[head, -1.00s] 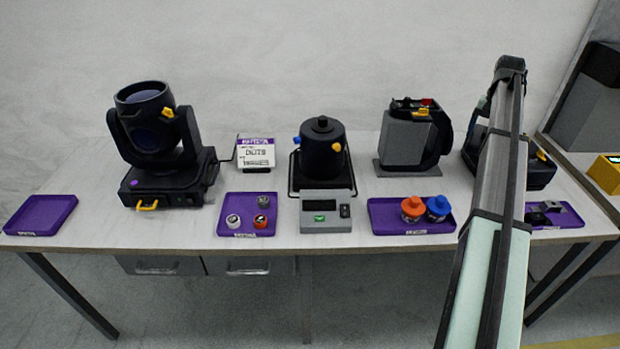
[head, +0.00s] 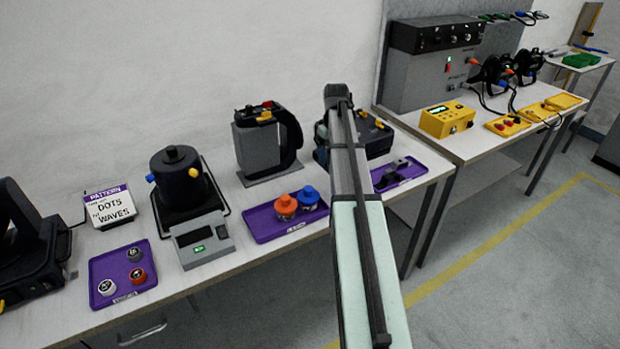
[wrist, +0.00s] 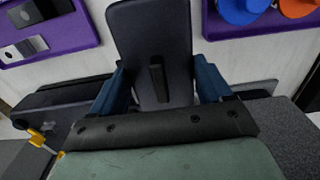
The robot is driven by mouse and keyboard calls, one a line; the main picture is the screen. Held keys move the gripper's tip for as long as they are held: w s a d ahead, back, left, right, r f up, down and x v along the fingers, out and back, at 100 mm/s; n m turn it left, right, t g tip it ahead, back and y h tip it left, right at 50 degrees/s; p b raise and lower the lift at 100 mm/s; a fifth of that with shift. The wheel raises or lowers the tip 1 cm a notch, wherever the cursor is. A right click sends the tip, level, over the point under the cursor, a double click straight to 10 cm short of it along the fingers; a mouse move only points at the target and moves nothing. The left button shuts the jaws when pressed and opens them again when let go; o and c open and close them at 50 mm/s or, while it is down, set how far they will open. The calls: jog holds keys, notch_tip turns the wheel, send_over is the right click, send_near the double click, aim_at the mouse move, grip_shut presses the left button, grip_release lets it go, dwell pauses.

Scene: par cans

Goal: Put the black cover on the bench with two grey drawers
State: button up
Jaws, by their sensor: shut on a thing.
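The black cover (wrist: 150,35) shows in the wrist view as a flat dark panel with a short raised ridge. It lies between the two blue fingers of my gripper (wrist: 160,75), which is shut on it. In the wrist view the cover is over the bench, between two purple trays. I cannot tell whether it touches the bench. The white bench (head: 435,158) runs across the head view; part of a grey drawer (head: 143,333) with a handle shows under its front left. The other drawer is hidden or out of view.
A grey stand (head: 257,150) and a dark base (head: 375,138) are either side of my arm. A tray (head: 262,225) holds orange and blue knobs; another tray (head: 418,170) holds grey and black parts. A second bench (head: 470,148) with yellow items stands at right.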

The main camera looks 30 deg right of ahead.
jog(key=shift+f, duration=4.65)
jog(key=o, duration=1)
jog(key=shift+f, duration=0.1)
notch_tip(320, 180, up, 12)
jog(key=shift+r, duration=0.15)
